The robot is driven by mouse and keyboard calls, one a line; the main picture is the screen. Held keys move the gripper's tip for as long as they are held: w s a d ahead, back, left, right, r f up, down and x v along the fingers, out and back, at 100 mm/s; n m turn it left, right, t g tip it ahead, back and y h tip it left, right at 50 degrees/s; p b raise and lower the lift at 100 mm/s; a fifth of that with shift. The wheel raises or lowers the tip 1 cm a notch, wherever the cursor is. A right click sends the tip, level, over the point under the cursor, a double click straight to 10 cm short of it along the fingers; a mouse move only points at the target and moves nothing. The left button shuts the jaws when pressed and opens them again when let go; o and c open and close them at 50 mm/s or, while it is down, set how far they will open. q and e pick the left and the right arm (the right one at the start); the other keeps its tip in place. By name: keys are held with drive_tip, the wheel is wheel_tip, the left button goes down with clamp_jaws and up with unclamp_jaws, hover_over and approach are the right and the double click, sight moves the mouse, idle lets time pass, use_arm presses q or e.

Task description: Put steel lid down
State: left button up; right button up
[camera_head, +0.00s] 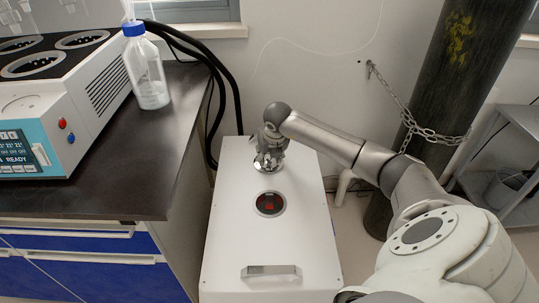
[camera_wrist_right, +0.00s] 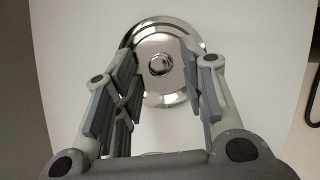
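The steel lid (camera_wrist_right: 160,88) is a shiny round disc with a small knob at its centre, in the right wrist view. It also shows in the head view (camera_head: 267,168), partly hidden under my right gripper (camera_head: 268,156), and appears to rest on top of the white box (camera_head: 232,235). In the right wrist view my right gripper (camera_wrist_right: 160,75) has its fingers spread on both sides of the knob, with a clear gap to it. The fingers overlap the lid's sides in the picture. My left gripper is not in view.
The white box has a round opening (camera_head: 270,204) with red inside and a metal handle (camera_head: 271,271) at the front. A chained cylinder (camera_head: 450,75) stands at right.

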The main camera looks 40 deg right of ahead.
drive_tip(key=shift+s+r, duration=0.15)
drive_tip(key=shift+r, duration=0.35)
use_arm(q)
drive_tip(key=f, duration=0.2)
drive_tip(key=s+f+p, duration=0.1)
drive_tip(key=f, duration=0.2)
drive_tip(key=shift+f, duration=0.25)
use_arm(e)
drive_tip(key=v, duration=1.1)
